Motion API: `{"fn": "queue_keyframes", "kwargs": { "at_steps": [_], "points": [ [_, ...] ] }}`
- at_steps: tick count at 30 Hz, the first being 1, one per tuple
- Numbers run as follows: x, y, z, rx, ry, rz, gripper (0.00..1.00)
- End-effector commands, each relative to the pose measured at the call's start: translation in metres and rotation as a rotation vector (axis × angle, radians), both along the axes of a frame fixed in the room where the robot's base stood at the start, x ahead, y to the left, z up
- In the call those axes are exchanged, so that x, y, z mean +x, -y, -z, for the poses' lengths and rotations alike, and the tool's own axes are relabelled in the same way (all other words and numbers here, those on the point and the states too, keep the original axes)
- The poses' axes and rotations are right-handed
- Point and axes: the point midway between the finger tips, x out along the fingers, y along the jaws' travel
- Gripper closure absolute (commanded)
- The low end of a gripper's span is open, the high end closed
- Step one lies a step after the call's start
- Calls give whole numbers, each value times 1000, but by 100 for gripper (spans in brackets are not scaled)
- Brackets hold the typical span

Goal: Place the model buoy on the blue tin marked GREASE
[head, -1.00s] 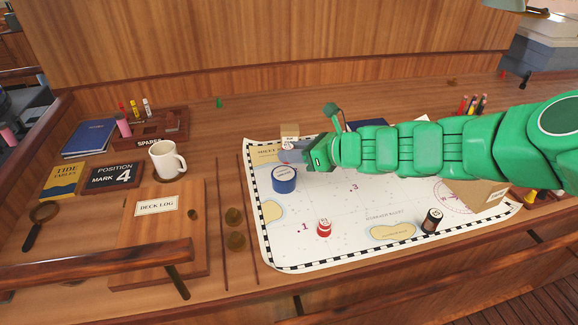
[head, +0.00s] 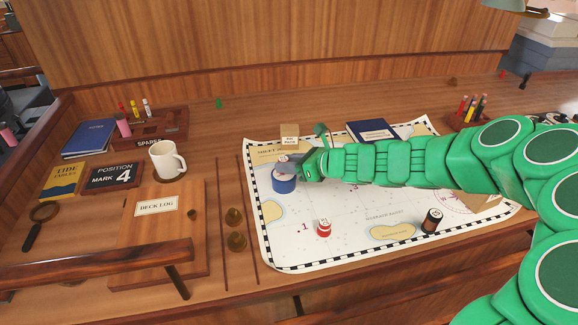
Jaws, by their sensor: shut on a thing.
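The blue tin (head: 284,184) stands upright on the left part of the chart; its marking cannot be read from here. My gripper (head: 290,163) reaches in from the right, directly over the tin's top. It is shut on a small pale thing with a reddish mark, taken to be the model buoy (head: 283,158), mostly hidden by the fingers. The buoy is upon or just above the tin's lid; I cannot tell whether they touch.
The chart (head: 300,257) also bears a red-and-white piece (head: 324,228) and a dark piece (head: 433,220). A tan box (head: 289,133) stands behind the tin. A blue book (head: 373,130) lies behind my arm. A mug (head: 166,158) and deck log (head: 157,205) lie left.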

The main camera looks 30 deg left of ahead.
Motion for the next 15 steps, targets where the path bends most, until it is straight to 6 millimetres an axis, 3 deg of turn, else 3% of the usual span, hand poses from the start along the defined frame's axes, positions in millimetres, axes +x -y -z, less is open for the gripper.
{"fn": "queue_keyframes", "kwargs": {
  "at_steps": [3,14,15],
  "points": [
    [0,0,9,1,-2,1,95],
    [0,0,12,0,1,1,95],
    [0,0,12,0,1,1,62]
  ]
}}
